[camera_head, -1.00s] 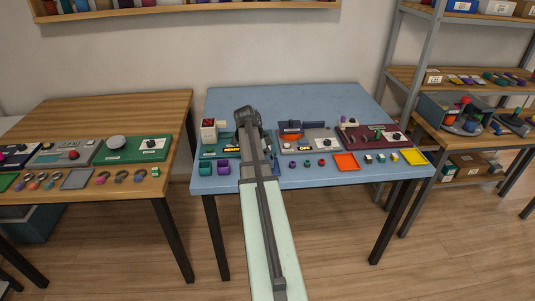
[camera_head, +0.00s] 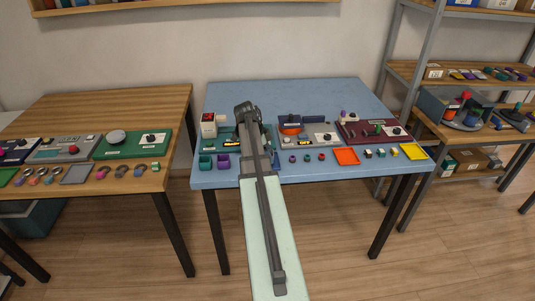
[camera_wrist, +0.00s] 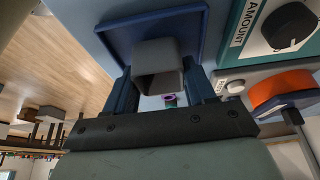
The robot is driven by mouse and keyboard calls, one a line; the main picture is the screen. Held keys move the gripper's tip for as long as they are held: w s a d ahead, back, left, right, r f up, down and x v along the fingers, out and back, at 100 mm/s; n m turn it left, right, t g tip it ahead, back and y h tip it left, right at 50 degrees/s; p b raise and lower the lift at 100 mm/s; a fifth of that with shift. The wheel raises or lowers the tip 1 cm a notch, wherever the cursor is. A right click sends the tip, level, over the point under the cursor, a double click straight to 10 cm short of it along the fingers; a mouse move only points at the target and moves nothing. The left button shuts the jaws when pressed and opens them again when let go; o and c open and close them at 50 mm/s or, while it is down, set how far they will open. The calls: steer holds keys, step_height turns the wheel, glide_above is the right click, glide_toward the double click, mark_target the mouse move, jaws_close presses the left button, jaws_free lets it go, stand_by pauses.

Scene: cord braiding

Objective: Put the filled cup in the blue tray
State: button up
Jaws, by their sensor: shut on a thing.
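My gripper (camera_wrist: 161,84) shows in the wrist view, its two blue fingers shut on a grey square cup (camera_wrist: 157,50). The cup is over the dark blue tray (camera_wrist: 204,22), whose raised rim shows beyond it and to the right. I cannot tell whether the cup touches the tray floor. A small purple and green thing (camera_wrist: 170,99) shows near the cup's opening; I cannot tell whether it is inside. In the head view my arm hides the cup, the tray and the fingers.
In the wrist view a teal panel with a black AMOUNT knob (camera_wrist: 288,27) and an orange round part (camera_wrist: 283,87) stand close on the right. In the head view the blue table (camera_head: 300,93) is clear at the back. An orange tray (camera_head: 346,156) and yellow tray (camera_head: 413,151) lie at its front.

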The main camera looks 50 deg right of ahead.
steer(key=shift+f, duration=0.25)
steer(key=o, duration=1.1)
steer(key=shift+r, duration=0.15)
step_height(320, 180, up, 11)
stand_by(0.9)
steer(key=shift+f, duration=0.2)
